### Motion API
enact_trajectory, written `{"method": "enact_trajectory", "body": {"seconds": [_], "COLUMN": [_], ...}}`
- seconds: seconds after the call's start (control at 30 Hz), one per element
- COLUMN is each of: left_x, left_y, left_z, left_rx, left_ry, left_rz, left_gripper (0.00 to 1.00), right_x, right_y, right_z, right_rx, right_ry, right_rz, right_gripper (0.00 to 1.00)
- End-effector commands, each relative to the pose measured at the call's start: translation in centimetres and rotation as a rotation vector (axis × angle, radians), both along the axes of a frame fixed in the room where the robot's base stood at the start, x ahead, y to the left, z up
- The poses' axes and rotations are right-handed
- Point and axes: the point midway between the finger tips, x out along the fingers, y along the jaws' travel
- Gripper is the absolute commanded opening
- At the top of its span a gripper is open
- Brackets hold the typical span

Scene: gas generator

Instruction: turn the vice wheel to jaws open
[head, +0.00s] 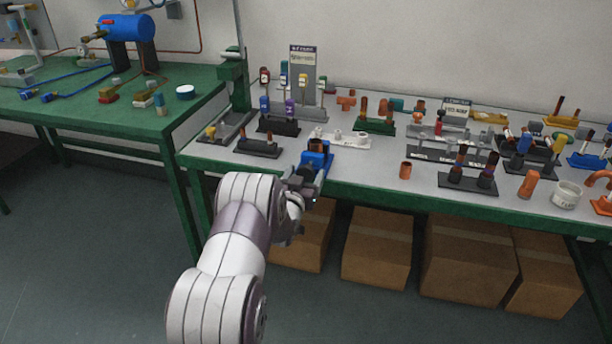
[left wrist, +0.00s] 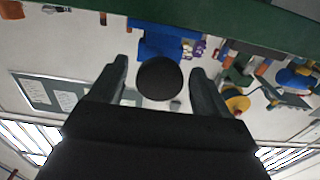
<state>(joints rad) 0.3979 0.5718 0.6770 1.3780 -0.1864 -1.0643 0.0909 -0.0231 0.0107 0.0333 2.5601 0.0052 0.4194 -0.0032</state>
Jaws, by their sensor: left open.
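The blue vice (head: 316,158) is at the front edge of the grey-topped bench in the head view. It also shows as a blue block (left wrist: 160,40) in the left wrist view. A dark round wheel (left wrist: 159,78) sits in front of the blue body in the left wrist view. My left gripper (head: 305,184) is at the near side of the vice. Its two fingers (left wrist: 159,85) are spread, one on each side of the wheel, with small gaps visible. In the head view my wrist hides the wheel. My right gripper is not in view.
Several small fittings and stands crowd the bench (head: 385,172) behind and right of the vice. A green bench (head: 75,110) with a blue tank (head: 126,27) stands at the left. Cardboard boxes (head: 376,250) sit below the bench. The floor in front is clear.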

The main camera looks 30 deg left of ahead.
Motion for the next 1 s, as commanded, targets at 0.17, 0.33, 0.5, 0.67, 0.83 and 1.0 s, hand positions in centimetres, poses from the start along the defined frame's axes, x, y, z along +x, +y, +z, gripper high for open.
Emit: {"method": "enact_trajectory", "body": {"seconds": [0.17, 0.33, 0.5, 0.67, 0.83, 1.0], "left_x": [0.77, 0.78, 0.77, 0.76, 0.75, 0.76], "left_y": [0.18, 0.20, 0.19, 0.19, 0.18, 0.16], "left_z": [-0.03, -0.01, 0.00, -0.01, -0.03, -0.05], "left_rx": [-0.001, -0.001, -0.001, -0.002, -0.027, -0.107], "left_ry": [0.001, 0.001, 0.001, 0.001, -0.006, -0.026], "left_rz": [0.000, 0.001, 0.001, 0.001, 0.001, 0.001], "left_gripper": [0.77, 0.77, 0.31, 0.23, 0.23, 0.23], "right_x": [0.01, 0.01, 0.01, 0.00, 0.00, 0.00], "right_y": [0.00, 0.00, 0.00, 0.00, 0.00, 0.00], "right_z": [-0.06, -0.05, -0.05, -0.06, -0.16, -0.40], "right_rx": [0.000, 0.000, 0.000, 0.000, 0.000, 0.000], "right_ry": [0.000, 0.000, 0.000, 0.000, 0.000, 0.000], "right_rz": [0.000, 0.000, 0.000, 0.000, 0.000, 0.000], "right_gripper": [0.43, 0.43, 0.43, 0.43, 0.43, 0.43]}}
